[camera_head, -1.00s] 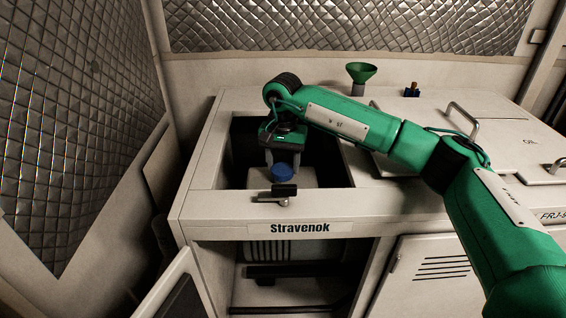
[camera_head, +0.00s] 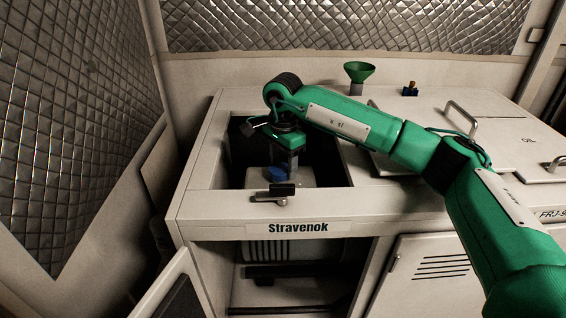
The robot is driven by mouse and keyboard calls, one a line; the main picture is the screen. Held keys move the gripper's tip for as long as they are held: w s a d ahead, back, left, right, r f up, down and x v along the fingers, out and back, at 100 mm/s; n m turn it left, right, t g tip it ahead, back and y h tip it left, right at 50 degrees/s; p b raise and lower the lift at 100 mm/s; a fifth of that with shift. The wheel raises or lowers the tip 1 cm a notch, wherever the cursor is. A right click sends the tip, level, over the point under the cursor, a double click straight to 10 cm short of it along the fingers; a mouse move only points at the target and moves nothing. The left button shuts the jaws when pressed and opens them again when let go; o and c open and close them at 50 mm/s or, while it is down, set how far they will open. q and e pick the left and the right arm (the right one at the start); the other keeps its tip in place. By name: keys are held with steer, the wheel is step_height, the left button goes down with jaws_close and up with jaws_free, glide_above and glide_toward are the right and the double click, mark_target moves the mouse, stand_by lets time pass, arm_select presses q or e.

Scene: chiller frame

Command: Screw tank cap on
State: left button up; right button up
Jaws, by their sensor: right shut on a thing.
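My right gripper (camera_head: 281,168) reaches down into the hatch from above and is shut on the cap. The gripper's fingers hide part of the cap, and I cannot see the thread under it. My left gripper is not in view.
A latch with a black handle (camera_head: 283,190) lies on the hatch's front edge. Closed lids with metal handles (camera_head: 461,117) are at right. An open door (camera_head: 172,290) hangs at lower left.

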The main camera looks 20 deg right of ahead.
steer(key=m, duration=0.7)
steer(key=shift+s, duration=0.35)
